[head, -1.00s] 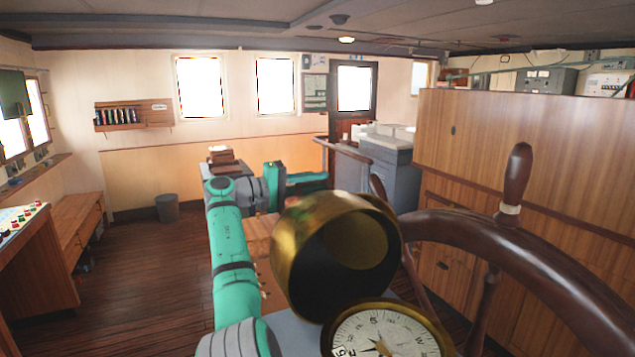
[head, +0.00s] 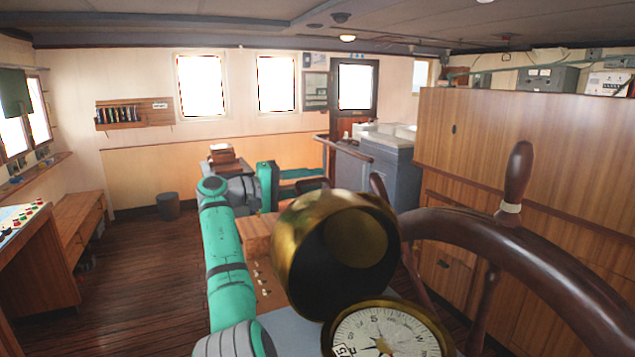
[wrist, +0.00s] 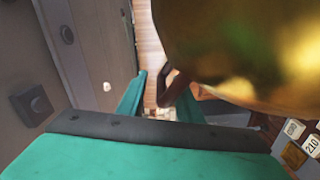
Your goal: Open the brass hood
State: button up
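The brass hood (head: 300,255) stands tipped up over the compass (head: 388,335), its round dark opening facing me and the white dial in plain view below. In the wrist view the hood (wrist: 245,50) fills the upper right, very close, with a blurred golden surface. My gripper (wrist: 158,92) shows there as two teal fingers with a gap between them. It is open, and nothing is seen held. The hood is beside and above its right finger; I cannot tell whether they touch. In the head view the hood hides my gripper on its far side.
A dark wooden steering wheel (head: 480,235) stands close at the right of the hood. A tall wooden cabinet (head: 540,150) lies behind it. A grey wall panel with knobs (wrist: 75,60) fills the wrist view's left. The floor (head: 140,260) at the left is clear.

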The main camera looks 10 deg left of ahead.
aim_at(296, 184)
jog(key=v, duration=0.8)
jog(key=shift+s+a, duration=0.15)
jog(key=shift+a, duration=0.15)
